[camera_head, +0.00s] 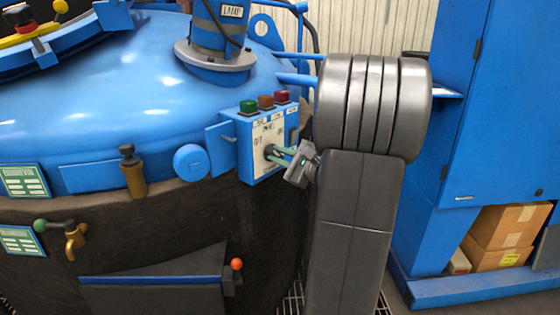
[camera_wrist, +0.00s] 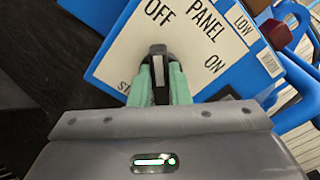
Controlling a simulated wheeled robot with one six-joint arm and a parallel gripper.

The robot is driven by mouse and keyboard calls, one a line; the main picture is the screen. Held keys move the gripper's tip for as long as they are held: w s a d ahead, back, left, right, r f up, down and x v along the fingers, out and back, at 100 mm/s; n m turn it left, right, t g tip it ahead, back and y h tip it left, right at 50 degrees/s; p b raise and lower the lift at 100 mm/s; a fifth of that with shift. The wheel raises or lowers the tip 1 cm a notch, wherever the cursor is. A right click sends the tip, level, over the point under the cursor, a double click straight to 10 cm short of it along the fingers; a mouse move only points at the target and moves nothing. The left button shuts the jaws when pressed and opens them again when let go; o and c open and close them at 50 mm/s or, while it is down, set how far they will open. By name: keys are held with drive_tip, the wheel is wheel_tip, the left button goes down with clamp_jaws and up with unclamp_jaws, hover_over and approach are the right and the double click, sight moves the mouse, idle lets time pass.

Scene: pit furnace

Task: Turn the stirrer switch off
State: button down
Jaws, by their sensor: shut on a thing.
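The stirrer switch (camera_wrist: 158,65) is a black knob with a light stripe on a white panel plate. In the wrist view its stripe points up the picture, between the OFF and ON labels, with OFF upper left and ON at right. My gripper (camera_wrist: 160,85) has green fingers shut on the knob from both sides. In the head view my gripper (camera_head: 279,155) reaches from the right to the front of the blue control box (camera_head: 247,172). The knob is partly hidden there by the fingers.
The blue furnace vessel (camera_head: 110,100) stands left, with valves and a lever below. A blue cabinet (camera_head: 500,110) with cardboard boxes (camera_head: 505,235) stands right of my arm.

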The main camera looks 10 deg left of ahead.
idle(0.4)
drive_tip(key=c, duration=1.4)
unclamp_jaws()
drive_tip(key=shift+o, duration=0.2)
drive_tip(key=p+v, duration=0.2)
drive_tip(key=v, duration=1.1)
drive_tip(key=shift+s+d, duration=0.2)
drive_tip(key=shift+d, duration=0.15)
drive_tip(key=shift+a+f, duration=0.1)
drive_tip(key=b+x, duration=0.2)
drive_tip(key=x, duration=1.1)
drive_tip(key=shift+w+a, duration=0.25)
